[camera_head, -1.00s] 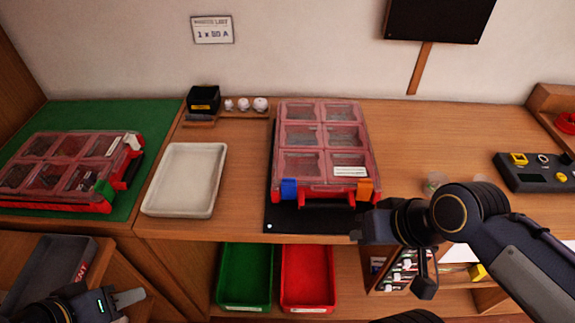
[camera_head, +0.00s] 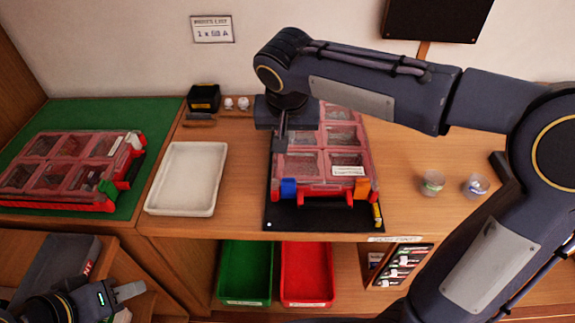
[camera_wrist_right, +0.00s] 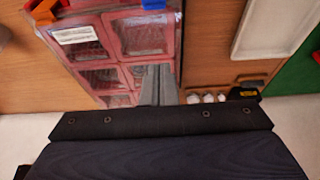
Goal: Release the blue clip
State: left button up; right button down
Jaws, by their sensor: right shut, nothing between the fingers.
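The blue clip (camera_head: 289,188) sits at the left of the front edge of the red case (camera_head: 330,195) with clear lid windows. It also shows at the top edge of the right wrist view (camera_wrist_right: 153,4). I cannot tell whether it is latched. An orange clip (camera_head: 362,188) is on the same edge, to the right. My right gripper (camera_head: 281,150) is shut and empty over the left side of the case, behind the blue clip; its fingers show in the right wrist view (camera_wrist_right: 155,82). My left gripper (camera_head: 130,291) is low at the left, away from the case; its jaw opening is unclear.
The case stands on a black mat (camera_head: 310,216). A white tray (camera_head: 180,205) lies to its left, and another red case (camera_head: 60,170) on a green mat (camera_head: 122,202) farther left. Two small cups (camera_head: 432,183) stand to the right. Green and red bins (camera_head: 308,275) are below.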

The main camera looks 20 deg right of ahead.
aim_at(287, 174)
jog(key=x, duration=0.9)
jog(key=shift+f, duration=0.25)
jog(key=shift+s+f+p, duration=0.15)
jog(key=shift+f+p, duration=0.05)
jog(key=shift+p, duration=0.2)
jog(key=shift+s+a+p, duration=0.15)
jog(key=shift+s+a, duration=0.05)
jog(key=shift+s, duration=0.6)
jog(key=shift+s+a+p, duration=0.15)
jog(key=shift+s+a, duration=0.1)
jog(key=shift+s, duration=0.55)
